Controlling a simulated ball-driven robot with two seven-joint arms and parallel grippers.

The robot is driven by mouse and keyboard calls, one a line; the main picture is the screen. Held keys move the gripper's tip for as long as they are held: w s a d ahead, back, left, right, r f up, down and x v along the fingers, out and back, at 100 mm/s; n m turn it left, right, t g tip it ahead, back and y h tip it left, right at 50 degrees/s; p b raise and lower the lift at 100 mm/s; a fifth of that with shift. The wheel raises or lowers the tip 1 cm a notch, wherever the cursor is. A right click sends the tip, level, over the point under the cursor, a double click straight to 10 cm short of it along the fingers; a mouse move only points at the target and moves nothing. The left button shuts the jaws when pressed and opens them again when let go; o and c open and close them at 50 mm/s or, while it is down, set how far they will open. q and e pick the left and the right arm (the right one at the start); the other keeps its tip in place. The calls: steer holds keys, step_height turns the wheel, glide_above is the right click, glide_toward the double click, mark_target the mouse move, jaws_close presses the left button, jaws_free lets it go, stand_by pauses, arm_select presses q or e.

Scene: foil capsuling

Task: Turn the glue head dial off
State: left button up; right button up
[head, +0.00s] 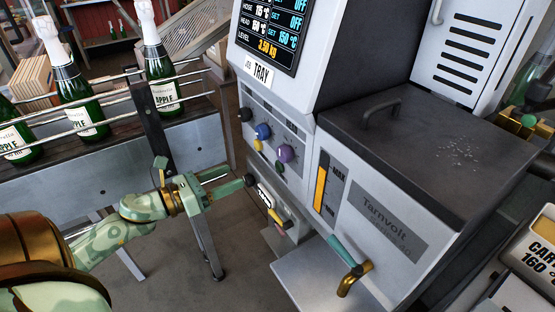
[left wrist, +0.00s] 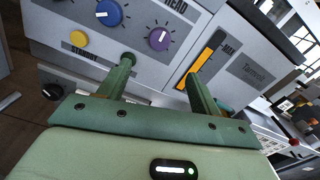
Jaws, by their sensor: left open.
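The dial under the "HEAD" lettering is the purple dial (left wrist: 158,38) on the grey machine panel; its pale pointer mark tilts up and to the right in the left wrist view. It also shows in the head view (head: 286,153). A blue dial (left wrist: 108,12) sits to its left, and a yellow button (left wrist: 78,38) is lower left. My left gripper (head: 228,180) is open and empty, below and left of the dials in the head view. In the left wrist view its two fingers (left wrist: 160,70) point toward the panel, below the purple dial. My right gripper is not in view.
A level gauge (head: 322,183) is right of the dials, with a screen (head: 270,30) above. A teal lever and brass spout (head: 354,279) stick out below. Green bottles (head: 160,70) stand behind rails at left. The grey hopper lid (head: 420,135) is at right.

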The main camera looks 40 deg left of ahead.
mark_target(280, 156)
arm_select(q)
steer(key=b+x, duration=0.1)
steer(key=x, duration=1.3)
steer(key=c, duration=1)
